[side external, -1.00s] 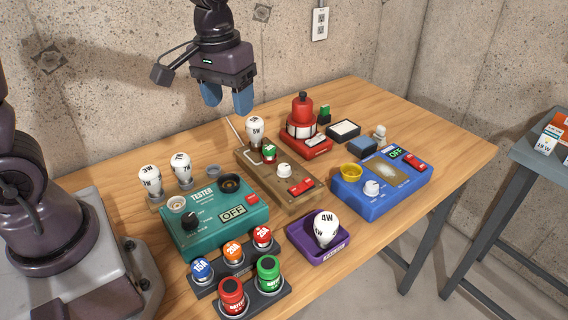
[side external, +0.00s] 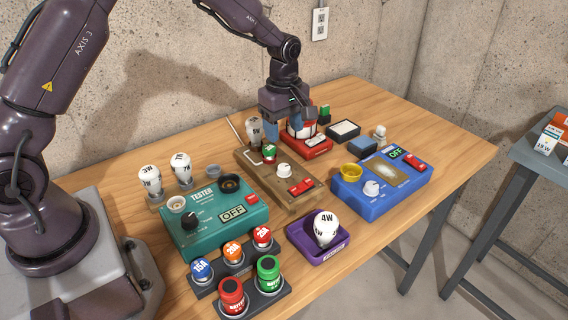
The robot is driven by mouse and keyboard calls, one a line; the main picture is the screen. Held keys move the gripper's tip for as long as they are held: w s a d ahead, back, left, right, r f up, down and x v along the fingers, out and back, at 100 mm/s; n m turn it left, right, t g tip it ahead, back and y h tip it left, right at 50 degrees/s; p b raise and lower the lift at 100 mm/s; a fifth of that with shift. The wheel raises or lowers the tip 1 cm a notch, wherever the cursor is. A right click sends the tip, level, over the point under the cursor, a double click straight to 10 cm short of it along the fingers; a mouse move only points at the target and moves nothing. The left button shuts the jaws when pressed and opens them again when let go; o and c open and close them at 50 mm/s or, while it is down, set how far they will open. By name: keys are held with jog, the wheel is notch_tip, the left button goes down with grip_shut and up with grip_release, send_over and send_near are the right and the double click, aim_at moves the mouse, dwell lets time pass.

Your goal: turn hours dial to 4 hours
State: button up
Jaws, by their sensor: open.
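No dial's hour markings are legible, so I cannot tell which one is the hours dial. A red device (side external: 318,143) with a white ring (side external: 301,131) stands at the back of the wooden table. Other knobs are a white one on the wooden box (side external: 284,170), a white one on the blue box (side external: 371,188) and a black one on the teal tester (side external: 190,220).
A bulb (side external: 254,128) and a green-topped piece (side external: 269,152) stand close to my gripper's left finger. A small green item (side external: 324,112) and a white-topped block (side external: 343,131) lie to its right. A purple tray (side external: 302,235) and a fuse rack (side external: 265,285) are in front.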

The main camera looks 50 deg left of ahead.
aim_at(284, 166)
notch_tip(284, 166, down, 10)
jog(key=shift+f, duration=0.2)
jog(key=c, duration=0.9)
